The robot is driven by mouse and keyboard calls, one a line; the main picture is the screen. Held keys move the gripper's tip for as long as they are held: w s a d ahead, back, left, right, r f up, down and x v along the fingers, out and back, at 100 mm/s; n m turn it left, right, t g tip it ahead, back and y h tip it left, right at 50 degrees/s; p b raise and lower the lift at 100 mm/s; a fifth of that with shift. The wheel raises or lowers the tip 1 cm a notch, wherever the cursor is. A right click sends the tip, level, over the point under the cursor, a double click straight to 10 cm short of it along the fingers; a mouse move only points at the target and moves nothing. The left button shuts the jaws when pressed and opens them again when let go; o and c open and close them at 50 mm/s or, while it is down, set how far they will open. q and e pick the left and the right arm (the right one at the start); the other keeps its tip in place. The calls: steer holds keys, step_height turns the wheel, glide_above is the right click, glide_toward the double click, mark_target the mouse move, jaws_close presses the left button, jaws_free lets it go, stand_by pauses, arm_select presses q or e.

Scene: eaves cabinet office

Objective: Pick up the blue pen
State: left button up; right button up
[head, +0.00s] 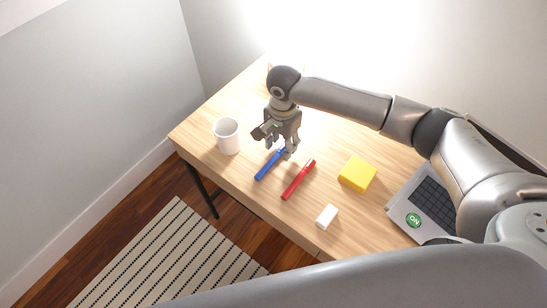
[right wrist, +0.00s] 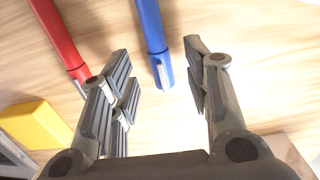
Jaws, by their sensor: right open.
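The blue pen (head: 268,165) lies on the wooden desk, left of the red pen (head: 298,180). My right gripper (head: 281,147) is open and points down over the far end of the blue pen. In the right wrist view the open jaws (right wrist: 157,58) have the end of the blue pen (right wrist: 153,38) between them, apart from both fingers. The red pen (right wrist: 60,38) lies outside the left finger there. I cannot tell the exact height of the fingertips above the desk. My left gripper is not in view.
A white mug (head: 227,137) stands left of the gripper. A yellow block (head: 357,173), a small white block (head: 327,216) and a laptop-like device with dark keys (head: 432,204) lie to the right. The desk's front edge is close to the pens. A striped rug (head: 170,255) is on the floor.

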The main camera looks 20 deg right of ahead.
steer(key=shift+f, duration=0.6)
steer(key=c, duration=0.8)
steer(key=shift+c, duration=0.2)
steer(key=shift+r, duration=0.1)
steer(key=shift+r, duration=0.55)
steer(key=s+a+r, duration=0.2)
steer(key=s+r, duration=0.9)
steer(key=s, duration=0.3)
steer(key=shift+r, duration=0.4)
